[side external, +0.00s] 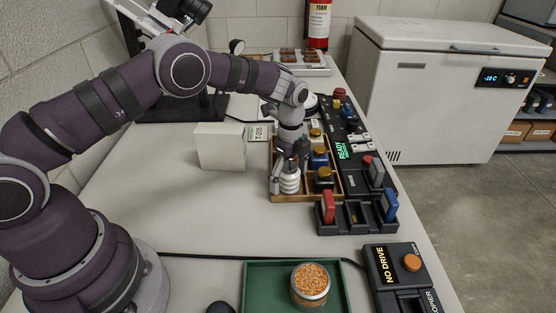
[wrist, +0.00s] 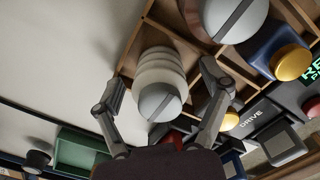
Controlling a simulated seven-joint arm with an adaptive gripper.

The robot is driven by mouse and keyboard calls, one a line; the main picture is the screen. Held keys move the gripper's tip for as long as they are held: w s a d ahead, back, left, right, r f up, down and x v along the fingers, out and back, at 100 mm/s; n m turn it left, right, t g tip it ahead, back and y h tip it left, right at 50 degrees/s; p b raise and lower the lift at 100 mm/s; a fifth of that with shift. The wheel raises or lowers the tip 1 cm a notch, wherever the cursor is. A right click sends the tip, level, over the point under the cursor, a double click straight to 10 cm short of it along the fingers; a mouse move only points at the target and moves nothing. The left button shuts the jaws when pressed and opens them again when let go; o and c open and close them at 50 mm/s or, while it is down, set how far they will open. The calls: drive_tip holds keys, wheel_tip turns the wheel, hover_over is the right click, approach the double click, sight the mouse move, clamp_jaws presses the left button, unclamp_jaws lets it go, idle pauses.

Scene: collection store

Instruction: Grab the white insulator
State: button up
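The white insulator (side external: 290,183) is a ribbed white piece standing in the front left part of the wooden compartment tray (side external: 307,199). In the wrist view the insulator (wrist: 160,66) shows its stacked ribs and a grey slotted end. My gripper (side external: 287,172) is lowered over it from above. In the wrist view my gripper (wrist: 163,72) is open, with one finger on each side of the insulator and a visible gap on both sides. I see no contact.
Yellow-capped blue (side external: 319,157) and black (side external: 324,178) pieces stand close right of the insulator. A black holder (side external: 355,218) with red and blue tabs is in front. A white box (side external: 219,147) stands left. A green tray (side external: 262,291) holds a jar (side external: 310,286).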

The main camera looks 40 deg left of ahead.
drive_tip(key=c, duration=1.2)
drive_tip(key=shift+r, duration=0.1)
